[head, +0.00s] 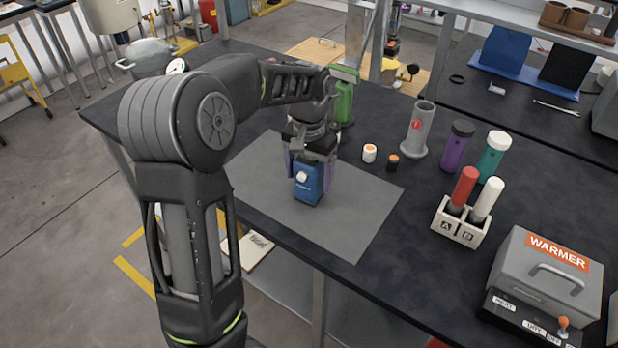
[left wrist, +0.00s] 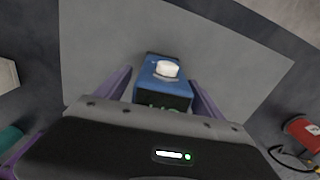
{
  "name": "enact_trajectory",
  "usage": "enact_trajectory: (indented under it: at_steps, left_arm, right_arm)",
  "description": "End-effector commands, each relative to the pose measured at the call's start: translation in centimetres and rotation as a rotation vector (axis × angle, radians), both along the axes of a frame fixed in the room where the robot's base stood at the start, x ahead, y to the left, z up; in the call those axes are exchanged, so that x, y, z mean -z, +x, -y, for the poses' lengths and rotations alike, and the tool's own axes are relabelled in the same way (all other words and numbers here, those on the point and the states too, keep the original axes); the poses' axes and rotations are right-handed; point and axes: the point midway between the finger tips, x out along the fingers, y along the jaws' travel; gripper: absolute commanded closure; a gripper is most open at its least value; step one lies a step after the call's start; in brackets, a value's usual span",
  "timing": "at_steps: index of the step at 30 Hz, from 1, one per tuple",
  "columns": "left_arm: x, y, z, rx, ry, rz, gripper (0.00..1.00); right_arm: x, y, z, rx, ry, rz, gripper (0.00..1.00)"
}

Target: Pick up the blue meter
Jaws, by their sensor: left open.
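The blue meter (head: 309,184) stands on the grey mat (head: 355,205), with a white knob on its face. It also shows in the left wrist view (left wrist: 153,83), with its white knob facing the camera. My left gripper (head: 311,165) is over it, pointing down. Its two purple fingers are open, one on each side of the meter, and in the left wrist view (left wrist: 160,80) a gap seems to show beside the meter. Whether either finger touches it I cannot tell. My right gripper is not in view.
Behind the mat stand a green bottle (head: 343,103), a white jar (head: 369,153), a small black jar (head: 392,163) and a grey cylinder (head: 419,128). To the right are a tube rack (head: 461,222) and a grey warmer (head: 545,275). The mat's right part is clear.

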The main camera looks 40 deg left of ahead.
Motion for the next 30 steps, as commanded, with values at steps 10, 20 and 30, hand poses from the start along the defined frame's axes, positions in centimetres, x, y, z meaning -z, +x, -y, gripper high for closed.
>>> enact_trajectory:
  at_steps: [10,20,30]
  left_arm:
    - [-0.02,0.01,0.0,0.0,0.0,0.0,0.46]
    - [-0.02,0.0,0.01,0.0,0.0,0.0,0.73]
    - [-0.02,0.0,0.01,0.0,0.0,0.0,1.0]
  right_arm:
    - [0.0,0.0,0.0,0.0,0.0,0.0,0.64]
    - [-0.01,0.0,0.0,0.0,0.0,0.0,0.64]
    - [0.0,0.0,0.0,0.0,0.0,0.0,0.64]
